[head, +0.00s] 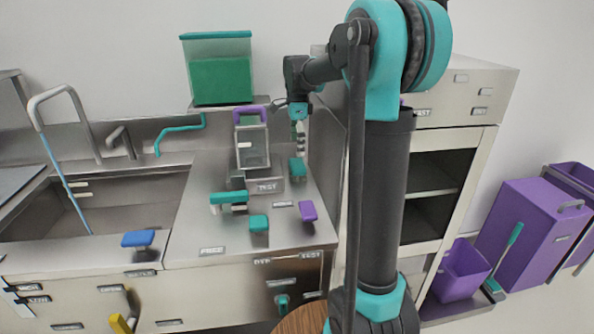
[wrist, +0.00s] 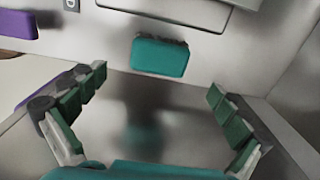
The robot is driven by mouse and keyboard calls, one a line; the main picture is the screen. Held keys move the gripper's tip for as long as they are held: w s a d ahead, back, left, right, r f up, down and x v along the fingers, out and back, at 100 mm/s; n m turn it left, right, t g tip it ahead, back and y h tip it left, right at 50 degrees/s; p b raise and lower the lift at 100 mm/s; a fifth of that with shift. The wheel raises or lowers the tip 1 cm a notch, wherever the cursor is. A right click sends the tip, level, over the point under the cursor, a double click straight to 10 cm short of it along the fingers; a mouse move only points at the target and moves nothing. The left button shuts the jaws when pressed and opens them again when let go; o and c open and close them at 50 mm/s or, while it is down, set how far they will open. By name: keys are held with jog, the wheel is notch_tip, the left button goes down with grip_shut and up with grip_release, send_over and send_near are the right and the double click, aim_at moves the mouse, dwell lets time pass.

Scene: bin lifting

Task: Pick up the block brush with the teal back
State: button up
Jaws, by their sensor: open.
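A teal-backed block brush (head: 297,164) stands on the steel counter near the tall cabinet's side, its lower part grey. My gripper (head: 299,143) hangs just above it, pointing down. In the wrist view, a teal block with a dark bristly edge (wrist: 160,58) lies beyond the fingertips, clear of them; I take it for this brush but cannot be certain. My gripper (wrist: 158,82) shows open there, with nothing between its fingers. Two other teal-topped pieces, a longer one (head: 229,197) and a small block (head: 259,222), stand nearer the counter's front.
A purple-backed piece (head: 308,210) stands at the counter's right front. A clear container with a purple handle (head: 252,145) stands left of my gripper. A shelf holds a green-filled bin (head: 220,75). A blue brush (head: 138,239) sits by the sink. The cabinet wall is close on the right.

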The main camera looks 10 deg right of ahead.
aim_at(297, 163)
notch_tip(297, 163, down, 8)
jog(key=shift+f, duration=0.2)
dwell(0.3)
jog(key=c, duration=1.3)
jog(key=shift+o, duration=0.2)
notch_tip(297, 163, up, 20)
